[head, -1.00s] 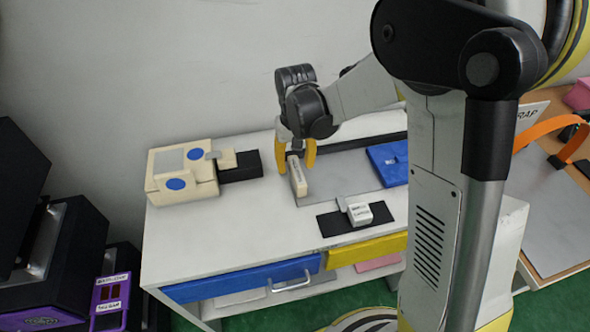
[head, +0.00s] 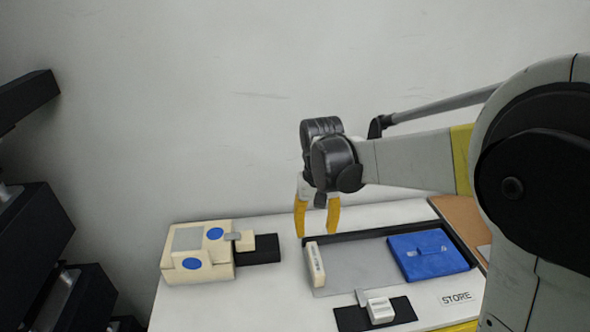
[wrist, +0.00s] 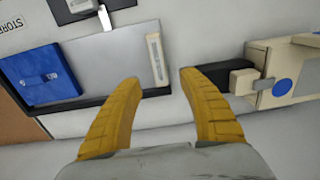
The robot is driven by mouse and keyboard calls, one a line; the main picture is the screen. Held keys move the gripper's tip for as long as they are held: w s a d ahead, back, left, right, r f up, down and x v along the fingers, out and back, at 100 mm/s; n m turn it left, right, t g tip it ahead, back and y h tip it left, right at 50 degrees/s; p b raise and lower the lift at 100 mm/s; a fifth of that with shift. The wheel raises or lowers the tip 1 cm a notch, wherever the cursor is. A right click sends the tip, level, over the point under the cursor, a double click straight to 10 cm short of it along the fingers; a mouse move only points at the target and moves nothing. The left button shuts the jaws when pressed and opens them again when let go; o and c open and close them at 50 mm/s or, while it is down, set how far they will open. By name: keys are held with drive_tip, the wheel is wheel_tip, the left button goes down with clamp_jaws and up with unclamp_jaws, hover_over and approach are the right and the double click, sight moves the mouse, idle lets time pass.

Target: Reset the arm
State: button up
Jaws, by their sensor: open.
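My gripper (head: 317,222) has yellow fingers, spread apart and empty. It hangs above the worktable, over the back edge of the grey tray, and its fingers (wrist: 160,95) also show open in the wrist view. A cream block with small print (head: 315,264) stands at the tray's left end, below the fingers and apart from them; it also shows in the wrist view (wrist: 157,60). My arm reaches in from the right.
A cream box with blue discs (head: 198,262) and a black block (head: 262,249) sit at the left. The grey tray (head: 360,262) holds a blue case (head: 428,257). A white lever piece on a black plate (head: 380,310) is in front. A STORE label (head: 456,298) lies right.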

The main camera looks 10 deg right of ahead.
drive_tip(key=s+d+r+t, duration=0.3)
drive_tip(key=s, duration=0.5)
drive_tip(key=s+d+r+t, duration=0.3)
drive_tip(key=s+d+t, duration=0.1)
drive_tip(key=s, duration=0.5)
drive_tip(key=shift+d+r, duration=0.15)
drive_tip(key=shift+r, duration=0.15)
drive_tip(key=shift+s, duration=0.1)
idle(1.1)
